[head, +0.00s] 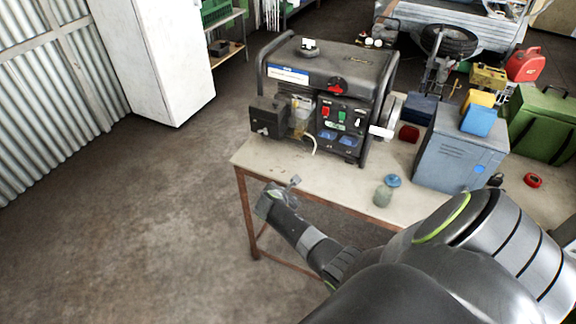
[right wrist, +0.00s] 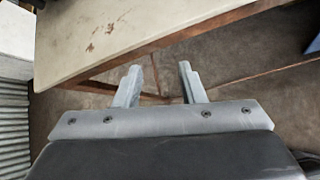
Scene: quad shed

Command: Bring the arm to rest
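My right arm comes in from the lower right in the head view. Its gripper (head: 283,188) is at the front left edge of the workbench (head: 262,158), on the near side and apart from anything on top. In the right wrist view the two fingers of this gripper (right wrist: 160,70) stand apart with nothing between them. Beyond them are the bench's edge, its brown frame and the floor. My left gripper is in neither view.
A generator (head: 335,85) stands on the bench. A green case (head: 542,122) is at the right. The floor (head: 130,220) on the left is clear.

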